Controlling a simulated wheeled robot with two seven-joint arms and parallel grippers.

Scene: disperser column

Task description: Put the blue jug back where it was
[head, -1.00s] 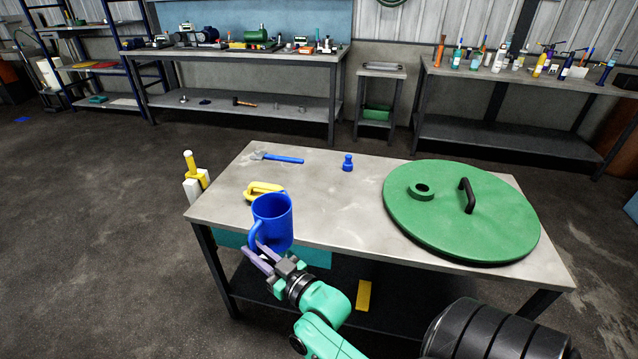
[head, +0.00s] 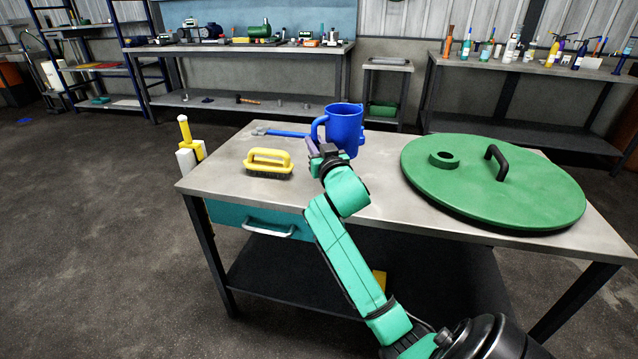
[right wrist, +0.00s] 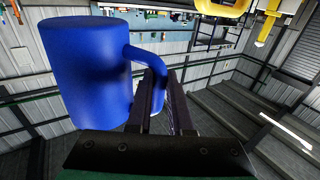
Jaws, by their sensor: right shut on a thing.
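The blue jug (head: 346,128) is upright over the middle of the grey table (head: 330,200) in the head view. My right gripper (head: 318,150) is shut on its handle, on the jug's left side. I cannot tell whether the jug's base touches the table, as my arm and gripper partly cover it. In the right wrist view the jug (right wrist: 88,75) fills the left side. Its handle runs into the fingers of my right gripper (right wrist: 160,95). The small blue bottle seen earlier on the table is hidden behind the jug. My left gripper is not in view.
A yellow-handled brush (head: 268,163) lies left of the jug. A large green lid (head: 480,190) with a black handle covers the table's right side. The front middle of the tabletop is mostly clear.

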